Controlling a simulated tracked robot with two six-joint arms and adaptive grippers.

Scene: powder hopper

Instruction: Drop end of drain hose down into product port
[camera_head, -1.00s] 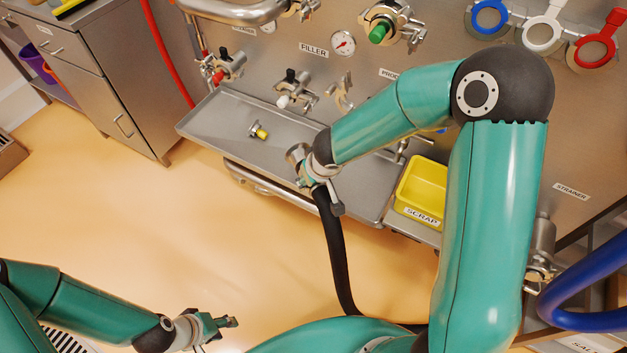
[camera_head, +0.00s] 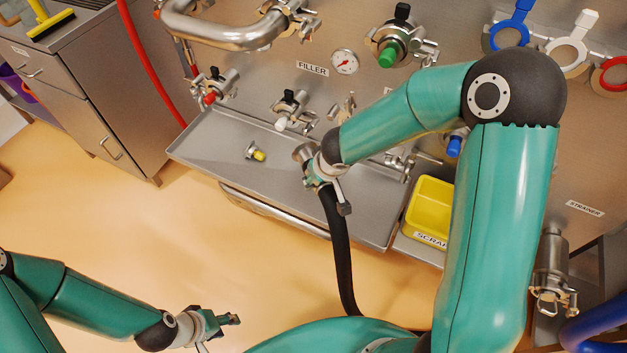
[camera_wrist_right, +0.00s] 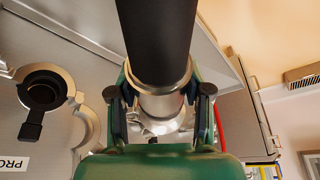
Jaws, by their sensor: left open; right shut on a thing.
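The black drain hose (camera_head: 340,250) hangs from my right gripper (camera_head: 322,176) over the drip tray's front part and runs down toward the floor. In the right wrist view the gripper (camera_wrist_right: 160,100) is shut around the metal end of the hose (camera_wrist_right: 158,40). A round steel port with a dark opening and an open-looking clamp (camera_wrist_right: 42,90) shows at the left of that view, apart from the hose, above a cut-off label starting "PRO" (camera_wrist_right: 14,163). In the head view my right arm hides most of that label. My left gripper (camera_head: 228,320) is open and empty over the floor.
The steel drip tray (camera_head: 215,150) holds a small yellow-ended fitting (camera_head: 256,152). A yellow scrap bin (camera_head: 430,208) stands right of it. Valves (camera_head: 290,112), a gauge (camera_head: 344,62) and a green-ended fitting (camera_head: 389,55) line the panel. Open floor lies in front.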

